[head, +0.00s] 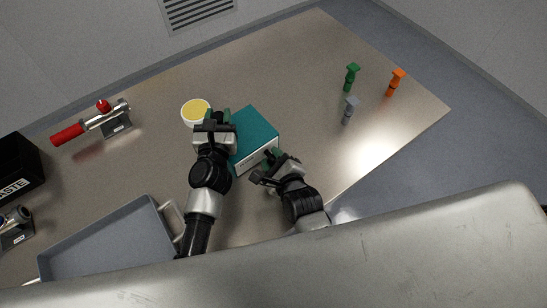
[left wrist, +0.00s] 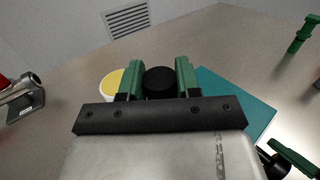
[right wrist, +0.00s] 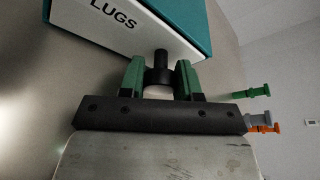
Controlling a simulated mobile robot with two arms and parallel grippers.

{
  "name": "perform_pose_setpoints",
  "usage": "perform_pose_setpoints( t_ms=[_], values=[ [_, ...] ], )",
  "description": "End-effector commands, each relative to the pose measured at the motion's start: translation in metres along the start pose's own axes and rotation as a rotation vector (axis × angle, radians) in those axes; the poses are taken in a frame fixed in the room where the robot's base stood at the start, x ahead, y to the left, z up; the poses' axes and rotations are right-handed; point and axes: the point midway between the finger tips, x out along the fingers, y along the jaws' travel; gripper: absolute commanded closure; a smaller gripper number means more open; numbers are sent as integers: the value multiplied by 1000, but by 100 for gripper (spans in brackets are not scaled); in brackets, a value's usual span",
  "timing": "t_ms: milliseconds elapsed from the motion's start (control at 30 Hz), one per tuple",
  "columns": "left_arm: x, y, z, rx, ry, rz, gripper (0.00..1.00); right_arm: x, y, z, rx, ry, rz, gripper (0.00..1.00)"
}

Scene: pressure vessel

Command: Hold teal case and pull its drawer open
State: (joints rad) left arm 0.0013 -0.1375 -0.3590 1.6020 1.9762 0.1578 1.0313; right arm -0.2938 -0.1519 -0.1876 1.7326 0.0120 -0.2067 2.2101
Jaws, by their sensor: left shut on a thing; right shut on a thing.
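The teal case (head: 256,131) sits on the table with its white drawer front (head: 259,160) facing the right gripper; "LUGS" shows on that front in the right wrist view (right wrist: 105,20). My left gripper (head: 220,118) is at the case's left side, shut on a black round knob (left wrist: 159,82). The join between that knob and the case is hidden. My right gripper (head: 274,158) is shut on the black drawer knob (right wrist: 160,66), which stands out from the white front. No clear gap shows between the drawer and the case.
A white tub with yellow contents (head: 196,110) stands close beside the left gripper. Green (head: 351,76), grey (head: 349,108) and orange (head: 395,82) pegs stand at right. A red-handled tool (head: 90,122), black waste bin (head: 17,172) and grey tray (head: 110,243) are at left.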

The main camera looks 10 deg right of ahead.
Motion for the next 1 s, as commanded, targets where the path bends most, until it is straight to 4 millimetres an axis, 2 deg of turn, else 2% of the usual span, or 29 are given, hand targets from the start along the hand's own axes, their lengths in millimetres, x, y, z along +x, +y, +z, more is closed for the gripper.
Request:
perform_pose_setpoints(
  t_ms=[167,400,500,867,900,933,1000],
  values=[
    [0,0,0,0,0,0,100,-12,1,-6,-1,2,2,100],
    [0,0,0,0,1,0,100,-63,2,-27,-2,3,4,100],
    [0,0,0,0,1,1,100,-75,1,-32,-1,1,2,100],
    [0,0,0,1,0,1,100,-79,0,-33,0,0,0,100],
    [0,0,0,1,0,1,100,-79,0,-33,0,0,0,61],
    [0,0,0,1,0,1,100,-79,0,-33,0,0,0,57],
    [0,0,0,1,0,1,100,-79,0,-33,0,0,0,56]
  ],
)
